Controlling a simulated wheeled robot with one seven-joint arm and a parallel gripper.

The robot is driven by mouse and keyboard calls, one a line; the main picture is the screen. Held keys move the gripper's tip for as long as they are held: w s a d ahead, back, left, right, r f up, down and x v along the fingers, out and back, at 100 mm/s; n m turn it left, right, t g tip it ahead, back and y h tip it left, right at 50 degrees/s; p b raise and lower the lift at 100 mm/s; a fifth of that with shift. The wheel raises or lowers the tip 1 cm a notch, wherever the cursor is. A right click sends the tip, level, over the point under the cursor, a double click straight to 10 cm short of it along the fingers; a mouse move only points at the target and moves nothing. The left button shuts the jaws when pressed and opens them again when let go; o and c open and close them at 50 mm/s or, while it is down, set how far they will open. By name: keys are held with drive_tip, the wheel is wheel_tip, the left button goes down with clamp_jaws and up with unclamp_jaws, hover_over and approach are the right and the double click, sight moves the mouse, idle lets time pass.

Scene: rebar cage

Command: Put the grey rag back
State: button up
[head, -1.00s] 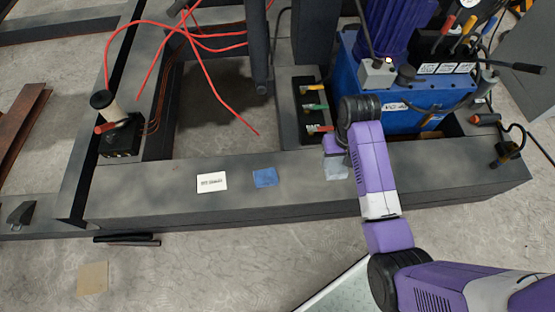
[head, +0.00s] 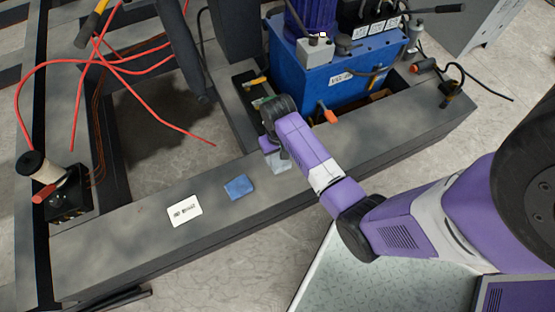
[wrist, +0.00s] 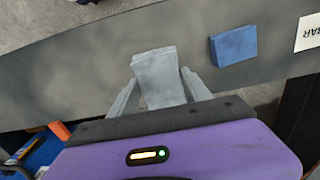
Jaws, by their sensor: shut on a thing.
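The grey rag (wrist: 157,77) is pinched between the two grey fingers of my gripper (wrist: 162,90) in the wrist view. Its outer end sticks out past the fingertips. In the head view the grey rag (head: 279,164) shows as a small pale patch below my gripper (head: 275,152), over the dark beam (head: 345,150). I cannot tell whether it touches the beam. A blue rag (head: 239,187) lies flat on the beam to the left of the grey one. The blue rag also shows right of my gripper in the wrist view (wrist: 233,46).
A white label card (head: 185,211) lies on the beam left of the blue rag. A blue pump unit (head: 340,75) stands behind my arm. Red hoses (head: 150,105) hang over the frame at upper left.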

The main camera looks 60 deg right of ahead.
sight(278, 166)
wheel_tip(278, 166, down, 8)
drive_tip(key=shift+f+b, duration=0.15)
drive_tip(key=shift+b, duration=1.1)
drive_tip(key=shift+f, duration=0.1)
drive_tip(key=o, duration=1.3)
